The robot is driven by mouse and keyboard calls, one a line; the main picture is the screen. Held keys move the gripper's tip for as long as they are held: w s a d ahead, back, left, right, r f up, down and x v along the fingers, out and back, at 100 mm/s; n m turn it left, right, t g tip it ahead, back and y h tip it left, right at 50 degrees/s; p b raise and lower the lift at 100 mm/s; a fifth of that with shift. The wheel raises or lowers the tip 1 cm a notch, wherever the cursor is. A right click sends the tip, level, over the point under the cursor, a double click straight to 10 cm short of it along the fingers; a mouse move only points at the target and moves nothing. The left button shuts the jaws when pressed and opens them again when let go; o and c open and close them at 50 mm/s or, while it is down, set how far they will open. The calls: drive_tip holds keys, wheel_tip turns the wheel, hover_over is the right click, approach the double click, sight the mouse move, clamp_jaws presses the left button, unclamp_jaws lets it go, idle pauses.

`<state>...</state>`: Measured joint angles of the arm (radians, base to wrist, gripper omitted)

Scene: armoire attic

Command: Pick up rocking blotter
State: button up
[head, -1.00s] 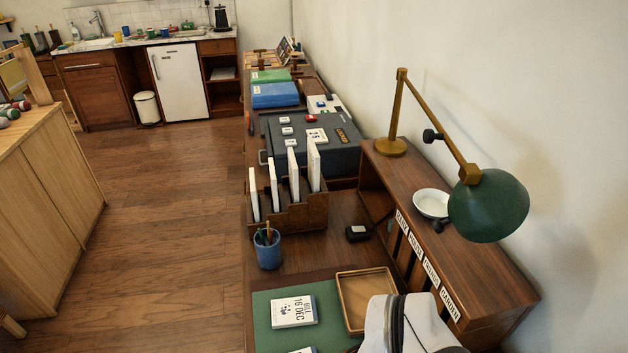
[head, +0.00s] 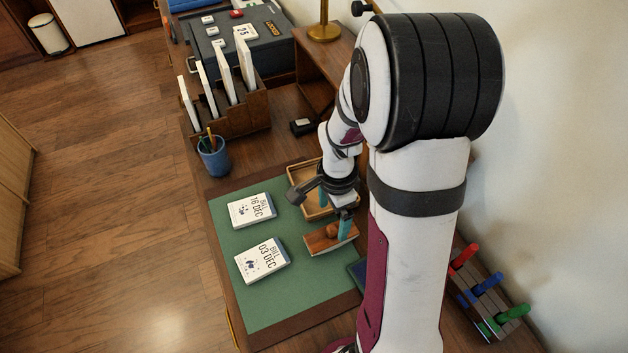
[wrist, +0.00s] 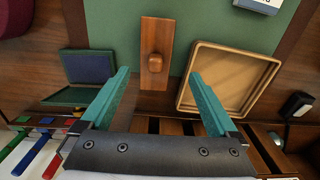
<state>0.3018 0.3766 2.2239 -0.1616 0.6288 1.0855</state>
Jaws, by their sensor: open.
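The rocking blotter (head: 322,244) is a reddish-brown wooden block with a rounded knob on top. It lies near the right edge of the green desk mat (head: 225,215), beside the wooden tray. In the wrist view the blotter (wrist: 152,76) is at top centre, its knob upward and ahead of the gap between the fingers. My gripper (wrist: 159,76) is open and empty, with teal fingers spread to either side of the blotter's line. In the head view my gripper (head: 334,210) is close by the blotter, and one finger partly overlaps it.
A wooden tray (wrist: 267,56) stands right of the blotter in the wrist view, and an open ink pad (wrist: 88,67) stands left. Two bill cards (head: 252,210) lie on the mat. A blue pencil cup (head: 214,158) and several coloured-handled stamps (head: 487,285) stand around.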

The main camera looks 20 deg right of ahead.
sight(332, 228)
drive_tip(key=f, duration=0.6)
drive_tip(key=shift+s+a+f, duration=0.2)
drive_tip(key=shift+s+f, duration=0.15)
drive_tip(key=shift+f, duration=0.05)
clamp_jaws()
